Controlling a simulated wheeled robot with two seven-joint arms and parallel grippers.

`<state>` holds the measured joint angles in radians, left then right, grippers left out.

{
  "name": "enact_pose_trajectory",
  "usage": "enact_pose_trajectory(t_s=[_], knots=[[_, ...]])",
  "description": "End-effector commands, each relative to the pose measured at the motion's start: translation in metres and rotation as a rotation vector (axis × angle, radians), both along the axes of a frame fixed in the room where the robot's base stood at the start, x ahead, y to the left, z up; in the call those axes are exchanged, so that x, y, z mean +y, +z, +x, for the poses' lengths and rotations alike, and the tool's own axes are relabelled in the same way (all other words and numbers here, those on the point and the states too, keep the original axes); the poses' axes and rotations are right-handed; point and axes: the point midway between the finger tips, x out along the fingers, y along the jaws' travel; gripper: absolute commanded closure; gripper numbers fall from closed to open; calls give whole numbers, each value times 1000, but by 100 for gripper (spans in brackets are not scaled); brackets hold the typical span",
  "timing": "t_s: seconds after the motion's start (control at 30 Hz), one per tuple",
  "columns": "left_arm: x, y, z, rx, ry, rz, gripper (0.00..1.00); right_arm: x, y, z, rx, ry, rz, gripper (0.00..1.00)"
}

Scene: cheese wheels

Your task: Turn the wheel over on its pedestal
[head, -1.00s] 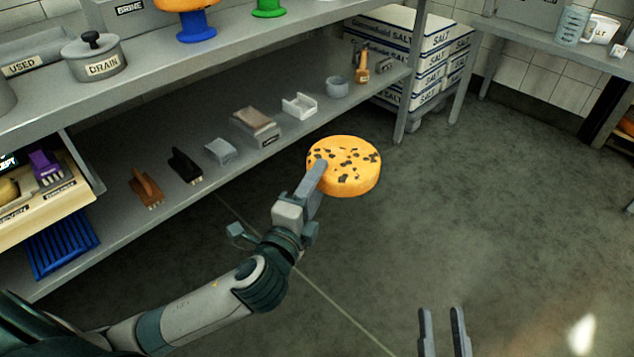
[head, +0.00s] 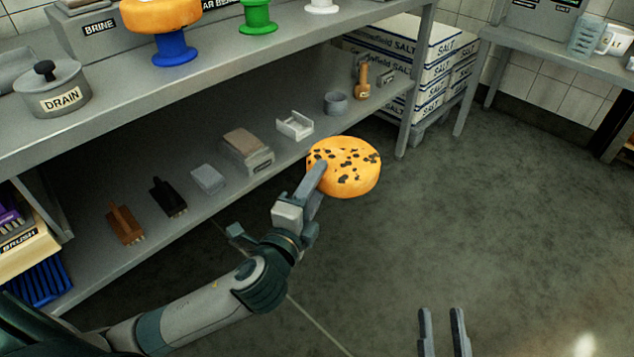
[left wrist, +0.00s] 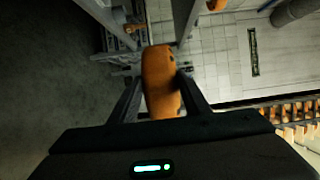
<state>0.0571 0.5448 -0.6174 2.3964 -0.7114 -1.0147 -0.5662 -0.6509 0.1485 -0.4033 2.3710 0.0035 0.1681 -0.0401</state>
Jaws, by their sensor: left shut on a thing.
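An orange cheese wheel with dark spots (head: 350,168) is held in front of the shelves, over the floor, its spotted face up in the head view. My left gripper (head: 316,178) is shut on it near its left edge. In the left wrist view the wheel (left wrist: 161,82) sits between the two fingers (left wrist: 160,95). Another orange wheel (head: 158,14) rests on a blue pedestal (head: 175,50) on the upper shelf. A green pedestal (head: 258,18) and a white pedestal (head: 321,5) stand empty as far as shown. My right gripper (head: 442,330) is open and empty at the bottom.
A DRAIN pot (head: 55,92) stands on the upper shelf. The lower shelf (head: 200,222) holds brushes, blocks and a small pot. Stacked salt boxes (head: 400,60) stand at the back. A second table (head: 560,55) is at the right. The floor between is clear.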

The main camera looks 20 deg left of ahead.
Motion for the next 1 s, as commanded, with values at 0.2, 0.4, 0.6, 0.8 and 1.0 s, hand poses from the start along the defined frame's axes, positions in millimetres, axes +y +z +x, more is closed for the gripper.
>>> enact_pose_trajectory(t_s=[0.2,0.4,0.6,0.8,1.0], knots=[[0,5,0,-8,0,-1,100,0,-1,0,6,0,-1,69],[3,14,2,-10,8,-1,100,2,-7,4,30,1,-16,69],[11,36,8,-13,27,1,100,6,-26,14,98,4,-54,69],[23,66,16,-16,55,2,100,8,-60,23,205,7,-109,69],[37,97,25,-19,87,4,100,6,-99,28,323,8,-168,69]])
